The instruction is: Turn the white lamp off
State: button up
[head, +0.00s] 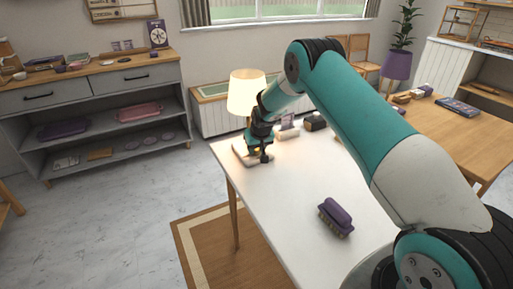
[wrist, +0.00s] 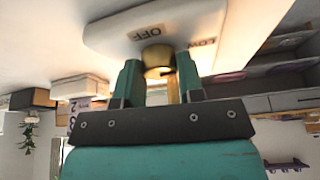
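The white lamp (head: 246,93) stands at the far left end of the white table, its shade glowing. Its pale base (head: 238,152) is partly hidden behind my gripper (head: 259,153). In the wrist view the white base (wrist: 108,32) fills the top, with the labels OFF and LOW. A round brass knob (wrist: 158,54) sticks out from it. My gripper (wrist: 160,70) has one green finger on each side of the knob, very close to it. I cannot tell whether the fingers press on it. The knob's pointing direction is not clear.
Small boxes, one dark (head: 315,122) and one pale (head: 288,134), stand near the lamp. A grey shelf unit (head: 95,110) is at the left, a wooden table (head: 450,130) at the right. The table's middle is clear.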

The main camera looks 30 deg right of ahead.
jog(key=shift+c, duration=0.9)
jog(key=shift+d+f+n+y+b, duration=0.15)
jog(key=shift+n+y+b, duration=0.15)
jog(key=shift+n+b, duration=0.45)
jog(key=shift+n+y+b, duration=0.4)
jog(key=shift+n, duration=1.15)
jog(key=o, duration=0.9)
jog(key=shift+r, duration=0.25)
